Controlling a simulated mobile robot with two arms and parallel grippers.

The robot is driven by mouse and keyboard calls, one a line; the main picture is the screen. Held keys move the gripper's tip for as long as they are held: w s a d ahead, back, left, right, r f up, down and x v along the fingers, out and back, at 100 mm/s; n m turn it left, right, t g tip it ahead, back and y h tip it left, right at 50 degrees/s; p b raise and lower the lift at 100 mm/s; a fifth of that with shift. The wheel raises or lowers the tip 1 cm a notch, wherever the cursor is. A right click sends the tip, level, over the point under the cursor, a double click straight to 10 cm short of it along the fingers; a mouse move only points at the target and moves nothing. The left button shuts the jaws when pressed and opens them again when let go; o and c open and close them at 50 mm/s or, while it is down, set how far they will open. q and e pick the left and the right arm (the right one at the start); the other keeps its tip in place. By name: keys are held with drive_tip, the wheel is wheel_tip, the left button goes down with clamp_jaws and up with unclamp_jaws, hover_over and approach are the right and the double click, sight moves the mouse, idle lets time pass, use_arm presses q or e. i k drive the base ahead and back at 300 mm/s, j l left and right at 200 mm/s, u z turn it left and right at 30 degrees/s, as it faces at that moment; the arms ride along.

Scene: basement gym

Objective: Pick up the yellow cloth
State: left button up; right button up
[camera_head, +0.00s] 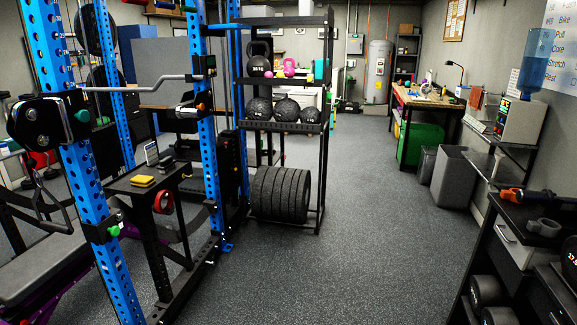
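A small, flat yellow thing (142,181), which looks like the folded yellow cloth, lies on the black top of a small stand (122,186) inside the blue rack, left of centre. Its details are too small to make out. A small upright device (151,154) stands behind it on the same top. Neither of my grippers shows in the head view.
Blue rack posts (92,230) and a bench (40,268) crowd the left. A black shelf (284,125) holds balls, with plates (281,193) below. A black cabinet (535,232) stands at the near right. The grey floor (370,240) between is clear.

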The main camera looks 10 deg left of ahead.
sight(139, 180)
drive_tip(key=i+u, duration=0.15)
drive_tip(key=i, duration=0.35)
drive_tip(key=i+l+u, duration=0.15)
drive_tip(key=i, duration=0.35)
drive_tip(key=i+l+u, duration=0.15)
drive_tip(key=i, duration=0.35)
drive_tip(key=i+l+u, duration=0.2)
drive_tip(key=i, duration=0.3)
drive_tip(key=l, duration=0.1)
